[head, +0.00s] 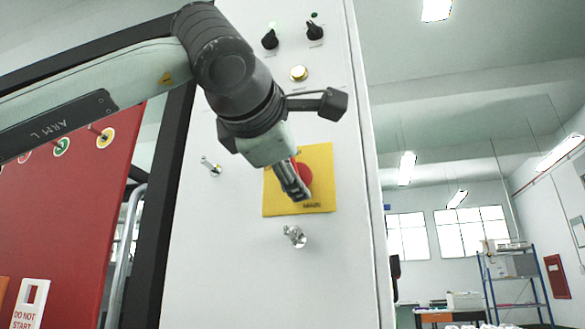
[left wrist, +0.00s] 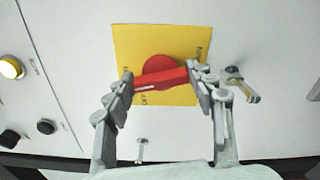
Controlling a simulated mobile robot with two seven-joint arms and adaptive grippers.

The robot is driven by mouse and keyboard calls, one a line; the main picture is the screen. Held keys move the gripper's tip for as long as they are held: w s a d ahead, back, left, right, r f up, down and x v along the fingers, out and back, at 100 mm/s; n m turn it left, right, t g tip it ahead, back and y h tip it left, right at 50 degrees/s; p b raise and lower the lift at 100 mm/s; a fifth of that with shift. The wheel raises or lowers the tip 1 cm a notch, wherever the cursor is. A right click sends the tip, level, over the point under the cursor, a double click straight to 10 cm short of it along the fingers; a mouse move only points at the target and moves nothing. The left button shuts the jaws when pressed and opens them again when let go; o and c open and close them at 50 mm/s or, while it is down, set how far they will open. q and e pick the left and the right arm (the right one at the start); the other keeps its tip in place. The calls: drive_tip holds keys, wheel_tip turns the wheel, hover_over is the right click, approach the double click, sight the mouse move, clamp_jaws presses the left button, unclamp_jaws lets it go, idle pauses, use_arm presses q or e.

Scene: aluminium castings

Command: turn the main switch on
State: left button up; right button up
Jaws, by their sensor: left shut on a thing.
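The main switch is a red rotary handle (head: 306,173) on a square yellow plate (head: 320,155), on the front of a tall pale cabinet (head: 230,260). In the left wrist view the red handle (left wrist: 163,79) is a bar across a round red base, lying nearly level in that picture. My left gripper (head: 294,192) is at the plate. In the left wrist view its fingers (left wrist: 161,83) are shut on the two ends of the bar. The fingers hide part of the plate's lettering. My right gripper is out of view.
A metal latch (head: 210,166) sticks out left of the plate, another (head: 295,236) below it. Above are a lit yellow button (head: 299,73) and black knobs (head: 270,39). A red board (head: 75,200) stands at left, with a white "DO NOT START" tag (head: 30,305).

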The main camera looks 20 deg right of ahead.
use_arm(q)
drive_tip(key=shift+m, duration=1.3)
drive_tip(key=o, duration=1.2)
drive_tip(key=shift+c, duration=0.2)
drive_tip(key=v, duration=1.2)
